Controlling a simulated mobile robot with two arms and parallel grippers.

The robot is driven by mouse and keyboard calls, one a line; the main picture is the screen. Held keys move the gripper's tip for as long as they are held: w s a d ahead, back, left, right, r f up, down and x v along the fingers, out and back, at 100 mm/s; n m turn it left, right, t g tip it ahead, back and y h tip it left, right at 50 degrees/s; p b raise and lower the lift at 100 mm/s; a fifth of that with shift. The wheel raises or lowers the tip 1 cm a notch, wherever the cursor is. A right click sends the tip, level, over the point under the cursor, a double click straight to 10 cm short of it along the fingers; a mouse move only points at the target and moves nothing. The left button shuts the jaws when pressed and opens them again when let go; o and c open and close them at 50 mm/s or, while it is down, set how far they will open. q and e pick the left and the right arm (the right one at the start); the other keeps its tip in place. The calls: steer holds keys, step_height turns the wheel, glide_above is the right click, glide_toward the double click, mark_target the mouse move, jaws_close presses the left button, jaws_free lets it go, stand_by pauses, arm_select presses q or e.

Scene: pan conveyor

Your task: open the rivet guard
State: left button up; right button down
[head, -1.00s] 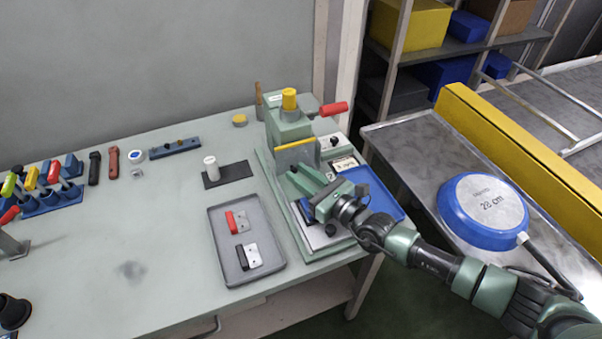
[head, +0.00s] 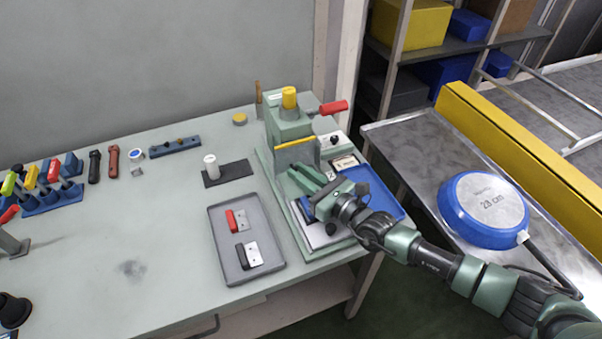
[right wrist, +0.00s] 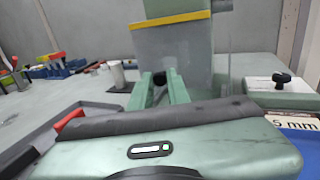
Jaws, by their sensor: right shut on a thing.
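The rivet guard (head: 297,156) is a grey, see-through-looking plate with a yellow top edge, at the front of the green rivet press (head: 289,122). It hangs upright in front of the press column and fills the middle of the right wrist view (right wrist: 172,55). My right gripper (head: 292,171) reaches it from the front right. In the right wrist view its two green fingers (right wrist: 160,88) are closed around a small dark knob (right wrist: 160,77) low on the guard. The fingers partly hide the knob. My left gripper is not in view.
A grey tray (head: 221,264) with a red and a black handle part lies left of the press. A blue tray (head: 384,196) is right of it, under my arm. A red lever (head: 333,108) sticks out from the press. A blue pan (head: 458,222) lies on the conveyor.

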stand_by(0.8)
steer(key=shift+r, duration=0.1)
steer(key=shift+s+r+g+p, duration=0.15)
steer(key=shift+r+g+p, duration=0.15)
steer(key=shift+p, duration=0.35)
steer(key=s+r+g+h+p, duration=0.1)
steer(key=p, duration=0.4)
steer(key=r+m+g+h+p, duration=0.1)
steer(key=g+p, duration=0.1)
steer(key=p, duration=0.4)
steer(key=s+r+m+g+h+p, duration=0.1)
steer(key=p, duration=0.5)
steer(key=shift+s+d+g, duration=0.3)
steer(key=shift+s+d, duration=0.05)
steer(key=shift+d, duration=0.05)
steer(key=shift+d+p, duration=0.1)
steer(key=shift+p, duration=0.2)
steer(key=c, duration=1.6)
jaws_free()
steer(key=shift+c, duration=0.2)
